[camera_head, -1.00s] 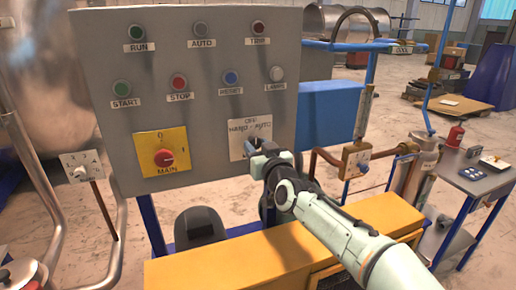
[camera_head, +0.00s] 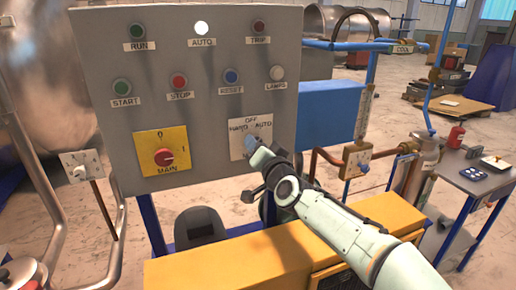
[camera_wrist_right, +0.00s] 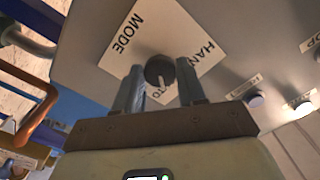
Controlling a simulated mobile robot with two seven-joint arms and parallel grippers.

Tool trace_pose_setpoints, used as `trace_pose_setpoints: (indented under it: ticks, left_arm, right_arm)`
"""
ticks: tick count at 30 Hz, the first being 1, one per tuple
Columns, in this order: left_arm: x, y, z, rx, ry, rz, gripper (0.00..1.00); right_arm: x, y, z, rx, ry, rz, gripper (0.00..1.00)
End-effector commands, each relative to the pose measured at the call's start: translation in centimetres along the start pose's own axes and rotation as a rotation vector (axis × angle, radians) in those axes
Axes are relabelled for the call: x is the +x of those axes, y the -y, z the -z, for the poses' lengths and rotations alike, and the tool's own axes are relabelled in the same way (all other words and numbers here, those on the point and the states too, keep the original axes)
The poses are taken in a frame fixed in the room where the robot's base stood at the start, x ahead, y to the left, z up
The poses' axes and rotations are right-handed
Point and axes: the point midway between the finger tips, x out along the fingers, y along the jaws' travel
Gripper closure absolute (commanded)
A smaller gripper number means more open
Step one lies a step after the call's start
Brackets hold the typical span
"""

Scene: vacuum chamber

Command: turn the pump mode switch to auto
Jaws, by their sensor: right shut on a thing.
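The pump mode switch is a dark round knob (camera_wrist_right: 159,69) on a white plate (camera_head: 237,142) marked OFF, HAND and AUTO, at the lower right of the grey panel. My right gripper (camera_head: 252,146) is at the knob. In the right wrist view its two fingers (camera_wrist_right: 161,88) are on either side of the knob, shut on it. The knob's white mark points down in that view, towards the AUTO side; the AUTO word is hidden there. The AUTO lamp (camera_head: 202,28) glows white. My left gripper is not in view.
The grey panel (camera_head: 200,115) also has a red main switch (camera_head: 164,157) on a yellow plate, and several buttons and lamps. A yellow bench (camera_head: 230,262) stands below the panel. Copper pipes and a gauge box (camera_head: 356,158) are close on the right.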

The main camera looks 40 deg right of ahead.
Motion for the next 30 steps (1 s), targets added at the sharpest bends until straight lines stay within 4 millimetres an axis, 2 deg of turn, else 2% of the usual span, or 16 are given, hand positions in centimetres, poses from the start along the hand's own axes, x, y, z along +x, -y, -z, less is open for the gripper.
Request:
trace_pose_setpoints:
  ticks: [9,23,24,26,30]
  left_arm:
    - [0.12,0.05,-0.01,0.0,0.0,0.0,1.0]
    - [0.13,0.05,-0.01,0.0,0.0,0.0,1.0]
    - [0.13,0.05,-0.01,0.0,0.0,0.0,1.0]
    - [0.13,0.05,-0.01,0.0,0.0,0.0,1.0]
    - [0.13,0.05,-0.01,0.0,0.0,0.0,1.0]
  right_arm:
    - [0.0,0.07,0.03,0.102,-0.001,0.001,0.91]
    - [0.0,0.05,0.05,0.116,-0.001,0.0,0.91]
    - [0.0,0.05,0.05,0.116,-0.001,0.0,0.54]
    - [0.0,0.04,0.05,0.115,-0.001,0.0,0.35]
    - [0.0,0.04,0.04,0.114,-0.001,0.0,0.35]
